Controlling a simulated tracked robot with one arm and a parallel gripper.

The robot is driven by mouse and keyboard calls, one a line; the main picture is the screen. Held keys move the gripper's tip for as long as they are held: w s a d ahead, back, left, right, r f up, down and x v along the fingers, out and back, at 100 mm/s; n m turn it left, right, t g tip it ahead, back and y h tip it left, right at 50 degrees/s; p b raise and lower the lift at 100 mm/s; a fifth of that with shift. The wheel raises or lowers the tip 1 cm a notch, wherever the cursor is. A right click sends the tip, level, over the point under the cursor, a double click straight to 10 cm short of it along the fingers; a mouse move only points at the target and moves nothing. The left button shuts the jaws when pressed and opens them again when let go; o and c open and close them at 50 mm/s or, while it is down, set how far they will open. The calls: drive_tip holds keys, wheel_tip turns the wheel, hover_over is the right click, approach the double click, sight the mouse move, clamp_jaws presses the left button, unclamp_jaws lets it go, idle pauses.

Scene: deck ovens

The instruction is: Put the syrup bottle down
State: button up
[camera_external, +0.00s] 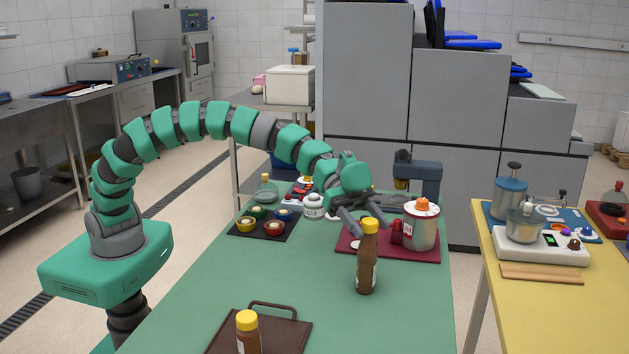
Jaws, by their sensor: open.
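A tall brown bottle with a yellow cap (367,262), which I take to be the syrup bottle, stands upright on the green table (300,275). My gripper (368,219) is open, its fingers pointing down toward the bottle's upper part from behind and to the left. The bottle's cap and neck hide part of the fingers. I cannot tell whether a finger touches the bottle.
A second brown container with a yellow cap (248,334) stands on a brown handled tray (290,335) at the front. A dark red mat (425,254) holds a white canister (421,228). A sugar jar (313,206) and a black mat with small bowls (243,231) lie behind. The table's middle left is clear.

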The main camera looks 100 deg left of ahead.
drive_tip(key=v, duration=0.9)
drive_tip(key=shift+a+p, duration=0.2)
drive_tip(key=shift+p, duration=0.1)
drive_tip(key=shift+s, duration=0.1)
drive_tip(key=shift+r, duration=0.15)
drive_tip(key=s+r+n+t+y, duration=0.2)
drive_tip(key=s+r, duration=0.6)
drive_tip(key=r, duration=0.4)
drive_tip(key=s+a+r+n+t+y, duration=0.1)
drive_tip(key=s+r+n+y, duration=0.3)
drive_tip(key=s+r, duration=0.5)
drive_tip(key=s+r+n+t+y, duration=0.3)
drive_tip(key=s+r, duration=0.5)
drive_tip(key=r, duration=0.9)
drive_tip(key=shift+s+a, duration=0.2)
drive_tip(key=shift+s, duration=0.05)
drive_tip(key=shift+r, duration=0.1)
